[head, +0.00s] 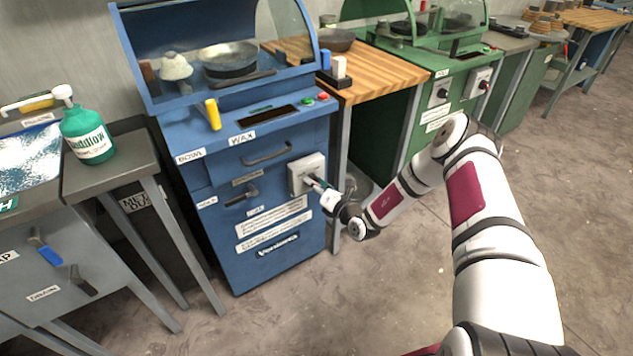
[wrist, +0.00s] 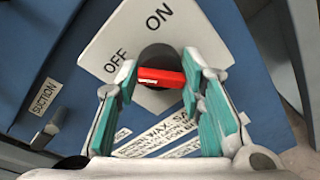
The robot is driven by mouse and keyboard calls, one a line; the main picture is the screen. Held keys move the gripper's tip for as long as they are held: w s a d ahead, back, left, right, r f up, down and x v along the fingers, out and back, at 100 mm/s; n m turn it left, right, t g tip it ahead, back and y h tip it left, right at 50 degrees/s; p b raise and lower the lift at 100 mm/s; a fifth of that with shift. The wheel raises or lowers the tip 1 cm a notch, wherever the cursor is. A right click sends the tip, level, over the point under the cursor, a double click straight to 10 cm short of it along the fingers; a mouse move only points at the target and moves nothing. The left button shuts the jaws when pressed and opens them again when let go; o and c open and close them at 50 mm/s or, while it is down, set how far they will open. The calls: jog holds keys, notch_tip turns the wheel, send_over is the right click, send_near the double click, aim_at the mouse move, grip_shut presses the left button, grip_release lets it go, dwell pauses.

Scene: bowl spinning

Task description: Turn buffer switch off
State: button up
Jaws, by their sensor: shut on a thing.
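The buffer switch is a red handle (wrist: 162,77) in a dark round recess on a light grey plate (wrist: 100,52), marked ON at the top and OFF to the left. The plate (head: 304,168) also shows in the head view, on the right of the blue machine's front. My gripper (wrist: 162,82) is shut on the red handle, with a teal-padded finger at each end. The handle lies nearly level in the wrist view; which mark it points to I cannot tell. In the head view my gripper (head: 318,184) hides the handle.
The blue machine (head: 270,245) carries a SUCTION lever (wrist: 50,128) left of the plate and a drawer handle (head: 266,154) above. A wooden-topped table (head: 385,72) and a green machine (head: 425,110) stand right. A grey stand (head: 120,165) stands left. The floor in front is clear.

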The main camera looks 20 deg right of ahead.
jog(key=shift+n+p, duration=0.45)
jog(key=shift+n, duration=0.25)
jog(key=shift+c, duration=0.2)
jog(key=o, duration=1.2)
jog(key=shift+c, duration=0.2)
jog(key=v, duration=1.2)
jog(key=shift+a, duration=0.15)
